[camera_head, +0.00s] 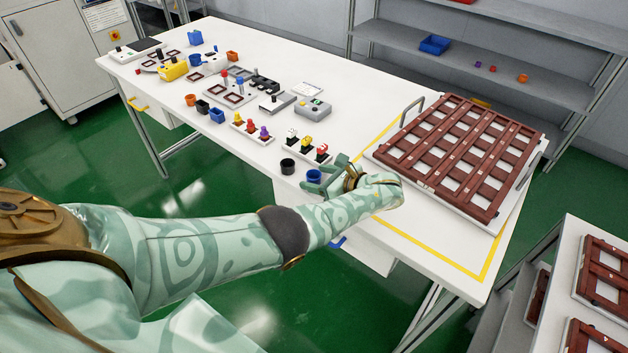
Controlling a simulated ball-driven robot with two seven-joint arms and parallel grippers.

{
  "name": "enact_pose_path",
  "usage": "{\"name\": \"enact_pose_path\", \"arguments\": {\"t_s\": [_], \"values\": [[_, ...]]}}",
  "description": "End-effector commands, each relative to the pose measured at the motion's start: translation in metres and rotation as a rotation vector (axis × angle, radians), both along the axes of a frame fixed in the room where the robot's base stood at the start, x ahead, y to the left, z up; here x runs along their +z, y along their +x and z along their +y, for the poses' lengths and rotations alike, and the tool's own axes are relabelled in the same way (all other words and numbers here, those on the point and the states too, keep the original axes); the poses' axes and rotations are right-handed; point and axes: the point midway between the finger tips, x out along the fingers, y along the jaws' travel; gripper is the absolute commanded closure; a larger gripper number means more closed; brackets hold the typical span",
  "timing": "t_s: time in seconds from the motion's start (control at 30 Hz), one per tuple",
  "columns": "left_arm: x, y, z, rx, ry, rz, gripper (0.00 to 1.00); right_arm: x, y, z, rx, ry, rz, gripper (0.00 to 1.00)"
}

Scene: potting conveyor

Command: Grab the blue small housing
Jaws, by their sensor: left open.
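A small round blue housing (313,176) stands on the white table near its front edge, beside a black round one (288,166). My left gripper (318,186) is open at this blue housing, and its fingers partly cover the housing's lower side. I cannot tell whether they touch it. A larger blue piece (195,38) is at the far left end. My right gripper is not in view.
A large brown grid tray (455,153) with a handle lies on the table to the right, within yellow tape lines. Trays of coloured parts (307,147) stand just behind the blue housing. A grey control box (312,107) is farther back. Bare table lies in front of the grid tray.

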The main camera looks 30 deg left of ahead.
Motion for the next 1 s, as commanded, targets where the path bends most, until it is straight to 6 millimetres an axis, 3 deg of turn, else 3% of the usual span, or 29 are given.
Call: {"name": "enact_pose_path", "arguments": {"t_s": [0.23, 0.27, 0.4, 0.43, 0.77, 1.0], "values": [[0.000, 0.000, 0.003, -0.001, 0.000, 0.000, 0.39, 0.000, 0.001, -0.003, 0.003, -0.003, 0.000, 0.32], [0.000, 0.000, 0.003, -0.001, 0.000, 0.000, 0.45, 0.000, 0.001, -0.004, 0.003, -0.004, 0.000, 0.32], [-0.001, 0.000, 0.003, -0.001, 0.000, 0.000, 0.84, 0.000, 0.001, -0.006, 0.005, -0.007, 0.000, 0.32], [-0.001, 0.000, 0.003, -0.001, 0.000, 0.000, 0.87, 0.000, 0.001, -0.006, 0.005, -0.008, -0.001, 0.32], [0.002, 0.000, 0.002, -0.001, 0.000, 0.000, 0.87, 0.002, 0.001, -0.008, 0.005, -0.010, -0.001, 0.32], [0.034, 0.001, 0.002, -0.001, -0.001, -0.006, 0.87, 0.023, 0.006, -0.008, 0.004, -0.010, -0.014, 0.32]]}}
